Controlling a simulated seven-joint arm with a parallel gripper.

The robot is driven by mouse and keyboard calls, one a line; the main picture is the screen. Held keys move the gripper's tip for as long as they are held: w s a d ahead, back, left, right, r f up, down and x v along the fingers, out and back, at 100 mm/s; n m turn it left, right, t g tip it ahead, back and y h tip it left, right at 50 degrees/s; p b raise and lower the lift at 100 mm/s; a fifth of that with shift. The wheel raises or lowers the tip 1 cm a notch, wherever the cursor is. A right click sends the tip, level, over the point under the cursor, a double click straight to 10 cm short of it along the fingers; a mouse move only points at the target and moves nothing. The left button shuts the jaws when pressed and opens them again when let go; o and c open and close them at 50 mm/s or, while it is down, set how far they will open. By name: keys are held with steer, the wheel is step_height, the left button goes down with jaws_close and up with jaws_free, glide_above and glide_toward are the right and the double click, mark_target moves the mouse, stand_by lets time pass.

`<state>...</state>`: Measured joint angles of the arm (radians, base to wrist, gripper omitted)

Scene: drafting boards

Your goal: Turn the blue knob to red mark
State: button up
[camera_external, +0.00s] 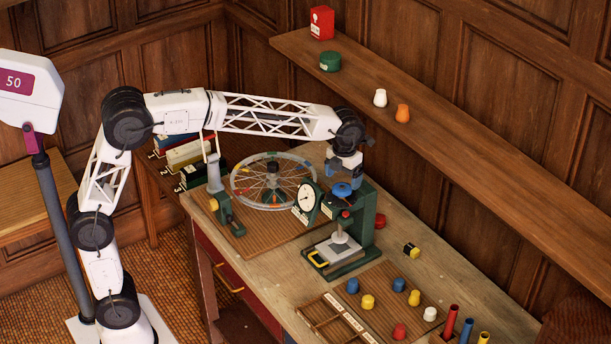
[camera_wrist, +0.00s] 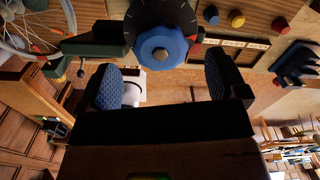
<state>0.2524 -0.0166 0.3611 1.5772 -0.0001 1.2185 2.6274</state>
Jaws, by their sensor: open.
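The blue knob (camera_external: 342,189) sits on top of a green press (camera_external: 364,215) on the workbench. In the wrist view the blue knob (camera_wrist: 160,48) has a grey centre and sits on a black dial (camera_wrist: 162,12) with fine pale ticks. A small red spot (camera_wrist: 193,38) shows at the dial's right side; I cannot tell for sure that it is the red mark. My gripper (camera_external: 345,172) is just above the knob. In the wrist view my gripper (camera_wrist: 163,82) is open and empty, its blue-padded fingers apart, with the knob beyond the gap between them.
A round white gauge (camera_external: 307,198) and a spoked wheel (camera_external: 272,182) stand left of the knob. Several coloured pegs lie on a board (camera_external: 380,310) in front. A wall shelf (camera_external: 440,115) holds small items.

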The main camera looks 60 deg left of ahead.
mark_target(341, 187)
steer(key=shift+r, duration=2.25)
steer(key=shift+s, duration=0.1)
steer(key=shift+s+a, duration=0.2)
steer(key=s+a+f+n, duration=0.1)
steer(key=s+a+n, duration=0.35)
steer(key=s, duration=0.25)
steer(key=s+a+n+t, duration=0.1)
steer(key=s+a+n, duration=0.2)
steer(key=s+n, duration=0.35)
steer(key=s+a+f+n, duration=0.1)
steer(key=s+a+n, duration=0.35)
steer(key=s, duration=0.35)
steer(key=s+a+f+n, duration=0.2)
steer(key=s+f+n, duration=0.1)
steer(key=s+n, duration=0.2)
steer(key=s+a+f+n+t, duration=0.1)
steer(key=s+f+n, duration=0.3)
steer(key=s, duration=0.5)
steer(key=s+a+f+n, duration=0.3)
steer(key=s+n, duration=0.4)
steer(key=n, duration=0.1)
steer(key=shift+s+f+t, duration=0.2)
steer(key=shift+s+t, duration=0.1)
steer(key=shift+s, duration=0.1)
